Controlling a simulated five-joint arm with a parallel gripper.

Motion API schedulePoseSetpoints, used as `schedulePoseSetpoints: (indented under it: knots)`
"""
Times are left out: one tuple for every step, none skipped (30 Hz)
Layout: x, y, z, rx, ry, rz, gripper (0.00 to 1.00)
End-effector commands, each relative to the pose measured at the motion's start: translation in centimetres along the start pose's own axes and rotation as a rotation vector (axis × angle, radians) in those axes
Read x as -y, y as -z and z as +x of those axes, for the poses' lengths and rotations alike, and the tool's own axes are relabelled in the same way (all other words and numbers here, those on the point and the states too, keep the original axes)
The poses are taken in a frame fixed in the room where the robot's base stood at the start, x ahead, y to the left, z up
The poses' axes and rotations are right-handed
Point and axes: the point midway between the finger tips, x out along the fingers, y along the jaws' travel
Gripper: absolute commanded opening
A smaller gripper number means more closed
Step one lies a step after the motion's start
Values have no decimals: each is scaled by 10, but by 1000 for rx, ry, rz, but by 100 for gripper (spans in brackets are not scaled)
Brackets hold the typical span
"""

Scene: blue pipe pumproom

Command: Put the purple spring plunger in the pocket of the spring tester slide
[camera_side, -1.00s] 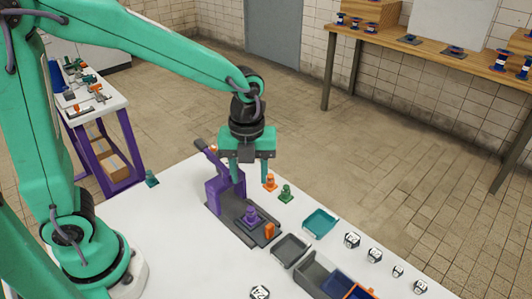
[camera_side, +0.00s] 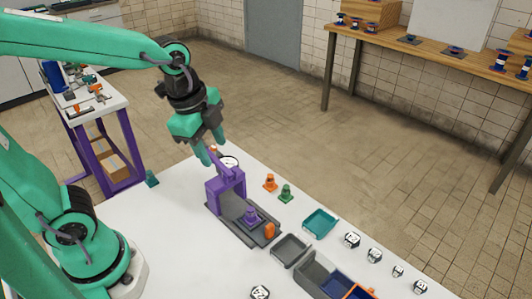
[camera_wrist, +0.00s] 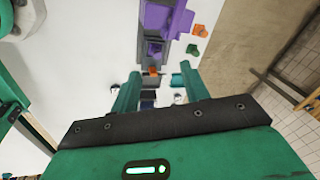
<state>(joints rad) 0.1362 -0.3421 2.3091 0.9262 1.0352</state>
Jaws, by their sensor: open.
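The purple spring plunger (camera_side: 251,214) stands upright on the grey slide of the spring tester (camera_side: 240,228), between the purple frame and the orange end piece. It appears seated at the pocket, but the pocket itself is hidden beneath it. The plunger also shows small in the wrist view (camera_wrist: 154,48). The tester's purple frame (camera_side: 225,186) carries a purple lever and a round white dial at its back. My gripper (camera_side: 211,158) is open, above and behind the tester near the lever and away from the plunger. I cannot tell whether a finger touches the lever.
An orange plunger (camera_side: 270,183) and a green one (camera_side: 286,193) stand right of the tester. A teal tray (camera_side: 320,222), a grey tray (camera_side: 291,249), a divided bin (camera_side: 318,275) and several numbered blocks lie toward the front. The table's left part is mostly clear.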

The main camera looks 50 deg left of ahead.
Motion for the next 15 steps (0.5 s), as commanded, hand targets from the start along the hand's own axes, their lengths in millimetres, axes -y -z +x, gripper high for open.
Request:
schedulePoseSetpoints:
  knots:
    - [-2, -5, -6, -10, 21, -85, 45]
    - [-3, -8, -8, -15, 30, -138, 45]
    - [-5, -12, -12, -22, 43, -209, 45]
    - [-6, -14, -14, -29, 53, -262, 45]
    - [-8, -17, -16, -35, 62, -313, 45]
    - [-10, -20, -20, -45, 74, -383, 45]
    - [-11, -23, -22, -53, 83, -437, 45]
    - [-12, -26, -24, -61, 91, -489, 45]
    - [-14, -29, -27, -73, 103, -558, 45]
    - [-16, -31, -29, -82, 111, -611, 45]
    - [-18, -34, -30, -91, 118, -663, 45]
    - [-20, -37, -33, -104, 129, -731, 45]
    - [-21, -39, -34, -114, 135, -782, 45]
    - [-23, -41, -36, -123, 141, -828, 45]
    - [-24, -44, -38, -137, 148, -888, 45]
